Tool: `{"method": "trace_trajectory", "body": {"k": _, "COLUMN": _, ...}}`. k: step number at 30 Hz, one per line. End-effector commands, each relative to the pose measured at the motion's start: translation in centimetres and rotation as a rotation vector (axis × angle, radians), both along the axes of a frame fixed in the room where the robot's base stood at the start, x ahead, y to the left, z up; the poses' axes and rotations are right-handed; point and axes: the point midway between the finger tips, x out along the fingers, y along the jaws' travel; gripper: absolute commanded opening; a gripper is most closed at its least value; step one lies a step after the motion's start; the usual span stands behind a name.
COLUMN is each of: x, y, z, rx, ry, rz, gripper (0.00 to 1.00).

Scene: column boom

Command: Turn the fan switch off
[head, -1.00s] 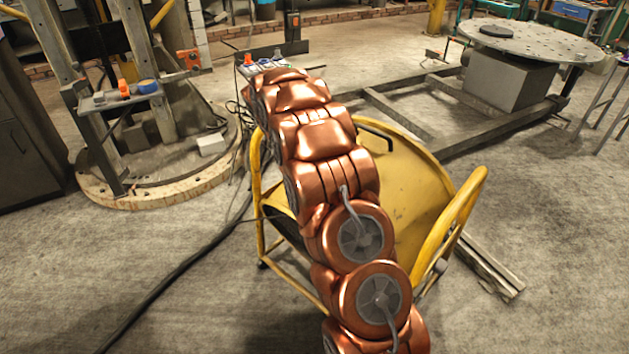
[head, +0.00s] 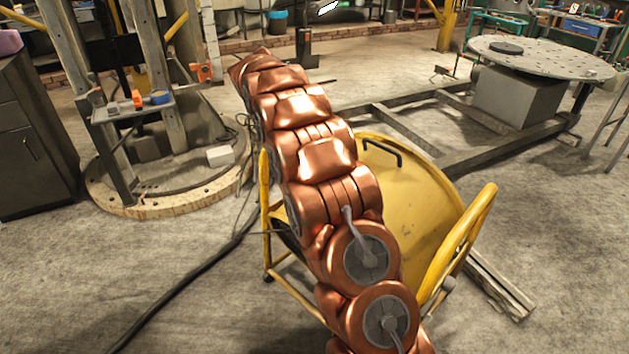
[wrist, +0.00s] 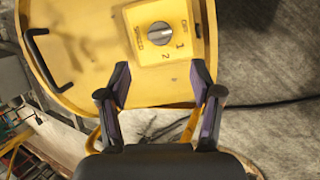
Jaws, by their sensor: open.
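The fan switch (wrist: 160,33) is a round grey knob on a yellow plate in the wrist view. Markings stand around it; a 1 and a 2 are readable below it. Which marking the knob points at I cannot tell for sure. The yellow fan (head: 415,195) stands on the floor in the head view, partly hidden behind my copper arm; its housing also fills the top of the wrist view (wrist: 90,60). My gripper (wrist: 160,84) is open and empty, its two fingers apart below the knob in the picture, not touching it. The head view does not show my gripper or the knob.
A dark cable (head: 185,285) runs across the floor at the left. A column base (head: 165,200) and a dark cabinet (head: 30,145) stand on the left. A round metal table (head: 540,60) and floor beams are at back right. The front floor is mostly clear.

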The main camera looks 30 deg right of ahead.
Motion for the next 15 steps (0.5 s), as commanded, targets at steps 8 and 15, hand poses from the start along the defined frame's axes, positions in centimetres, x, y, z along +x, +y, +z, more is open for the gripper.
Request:
{"method": "trace_trajectory", "body": {"k": 8, "x": 0.4, "y": 0.6, "z": 1.5, "rx": 0.0, "ry": 0.001, "rz": 0.001, "gripper": 0.65}}
{"method": "trace_trajectory", "body": {"k": 15, "x": 0.4, "y": 0.6, "z": 1.5, "rx": 0.0, "ry": 0.001, "rz": 0.001, "gripper": 0.65}}
